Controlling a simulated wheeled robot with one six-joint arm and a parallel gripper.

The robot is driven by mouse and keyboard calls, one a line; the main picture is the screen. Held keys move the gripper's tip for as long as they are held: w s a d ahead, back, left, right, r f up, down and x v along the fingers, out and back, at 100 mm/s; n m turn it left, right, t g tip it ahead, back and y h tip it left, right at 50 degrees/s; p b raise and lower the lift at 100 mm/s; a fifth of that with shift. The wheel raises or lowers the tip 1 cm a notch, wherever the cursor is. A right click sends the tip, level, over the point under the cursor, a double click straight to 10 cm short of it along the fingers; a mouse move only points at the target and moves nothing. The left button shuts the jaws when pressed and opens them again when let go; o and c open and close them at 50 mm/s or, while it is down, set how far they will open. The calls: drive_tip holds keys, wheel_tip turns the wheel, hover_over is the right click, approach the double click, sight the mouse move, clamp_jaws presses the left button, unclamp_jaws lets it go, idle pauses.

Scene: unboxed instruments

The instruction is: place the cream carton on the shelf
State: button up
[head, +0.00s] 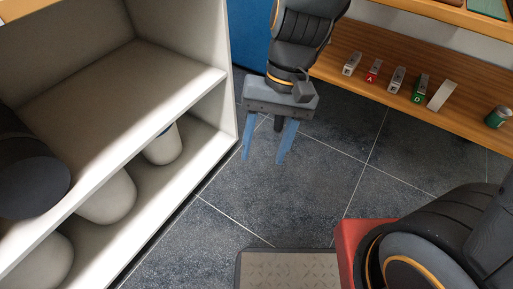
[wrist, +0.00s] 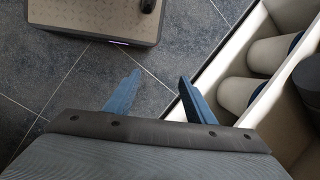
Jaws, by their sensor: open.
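A plain cream-white carton (head: 441,95) stands at a slant on the wooden shelf (head: 460,127) at the upper right of the head view, at the right end of a row of small boxes. It is the only plain pale box there, and the wrist view does not show it. My gripper (head: 265,156) hangs over the dark floor, fingers pointing down. It is left of the wooden shelf and well apart from the carton. Its blue fingers (wrist: 158,88) are spread with nothing between them.
Several small boxes, including a red one (head: 374,70) and a green one (head: 420,88), and a green can (head: 498,116) share the wooden shelf. A pale cabinet (head: 231,105) on the left holds several cream rounded vessels (head: 163,146). Tiled floor (head: 310,185) lies open between them.

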drive_tip(key=n+t, duration=0.1)
drive_tip(key=n, duration=0.1)
drive_tip(key=s+a+r+n+t+h, duration=0.1)
drive_tip(key=n, duration=0.1)
drive_tip(key=s+r+n, duration=0.1)
drive_tip(key=n, duration=0.1)
drive_tip(key=shift+s+a+r+n+t+h, duration=0.1)
drive_tip(key=shift+a+n+t+h, duration=0.2)
drive_tip(key=shift+t, duration=0.1)
idle(1.0)
drive_tip(key=d+r+m+p, duration=0.3)
drive_tip(key=d+r+p, duration=0.7)
drive_tip(key=r+p, duration=0.3)
drive_tip(key=d+r+m+p, duration=0.4)
drive_tip(key=d+r+p, duration=0.6)
drive_tip(key=r+p, duration=0.3)
drive_tip(key=shift+s+d+r+h+p, duration=0.15)
drive_tip(key=shift+h+p, duration=0.15)
drive_tip(key=shift+p, duration=0.45)
